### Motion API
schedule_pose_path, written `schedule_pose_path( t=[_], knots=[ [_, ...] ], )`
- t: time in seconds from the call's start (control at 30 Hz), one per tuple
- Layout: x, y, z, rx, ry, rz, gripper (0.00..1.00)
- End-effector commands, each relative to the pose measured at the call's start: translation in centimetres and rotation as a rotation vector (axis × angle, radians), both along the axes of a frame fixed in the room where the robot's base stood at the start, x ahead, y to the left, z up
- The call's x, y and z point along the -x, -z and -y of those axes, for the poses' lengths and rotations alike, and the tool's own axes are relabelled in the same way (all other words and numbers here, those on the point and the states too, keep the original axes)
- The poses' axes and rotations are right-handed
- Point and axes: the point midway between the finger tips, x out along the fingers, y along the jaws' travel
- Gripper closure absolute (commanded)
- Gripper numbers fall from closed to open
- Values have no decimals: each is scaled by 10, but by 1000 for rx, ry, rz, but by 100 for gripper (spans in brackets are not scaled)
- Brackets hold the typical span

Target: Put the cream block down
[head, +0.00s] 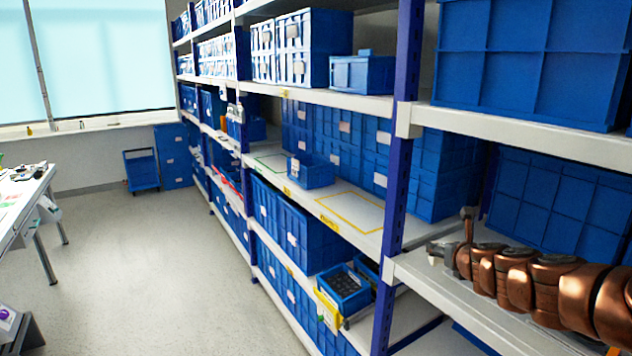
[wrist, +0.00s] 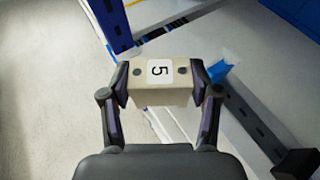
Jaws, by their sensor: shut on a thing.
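The cream block (wrist: 160,97) is between the two fingers of my gripper (wrist: 160,82) in the wrist view. It has a white label with a 5 and a dark dot on each side. My gripper is shut on it, with one finger pressed to each end. In the head view my gripper (head: 441,252) is small, at the end of the copper-coloured arm, in front of the right-hand shelf bay. The block is too small there to make out clearly. The wrist view shows floor and a shelf edge beyond the block, and no contact under it is visible.
A blue upright (head: 397,175) stands just left of my gripper. Left of it, a shelf board has a bare yellow-outlined square (head: 350,211) beside a small blue bin (head: 310,171). A lower shelf holds an open blue bin (head: 344,287). The aisle floor (head: 140,260) is clear.

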Motion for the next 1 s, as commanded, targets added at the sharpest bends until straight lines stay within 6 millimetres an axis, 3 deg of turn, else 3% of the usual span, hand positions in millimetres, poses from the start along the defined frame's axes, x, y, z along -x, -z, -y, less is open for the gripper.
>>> schedule_pose_path(
  t=[0.03,0.27,0.5,0.7,1.0],
  knots=[
    [-2,2,-15,-1,7,-1,92],
    [-2,11,-59,0,105,-1,92],
    [12,18,-106,-1,204,-3,92],
    [25,19,-127,-2,263,-1,92],
    [33,19,-135,-2,292,-2,92]
  ],
)
